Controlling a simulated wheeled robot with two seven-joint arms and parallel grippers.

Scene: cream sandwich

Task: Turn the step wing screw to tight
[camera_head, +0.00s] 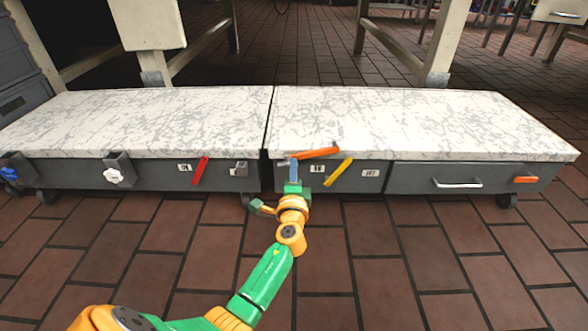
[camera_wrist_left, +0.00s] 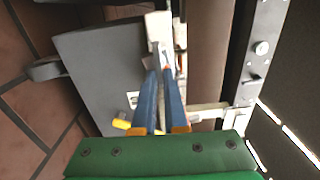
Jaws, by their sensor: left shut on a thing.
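An orange bar handle (camera_head: 318,153) sits at the front upper edge of the right marble-topped unit, lying nearly level. My left gripper (camera_head: 294,168) is at the bar's left end and is shut on it. In the left wrist view its blue fingers (camera_wrist_left: 161,75) are close together, and what lies between the tips is small and blurred. My right gripper is not in view.
A yellow bar (camera_head: 338,172) slants just right of my left gripper; it also shows in the left wrist view (camera_wrist_left: 122,124). A red bar (camera_head: 200,170) is on the left unit. A drawer with a white handle (camera_head: 458,184) is at right. The brick floor in front is clear.

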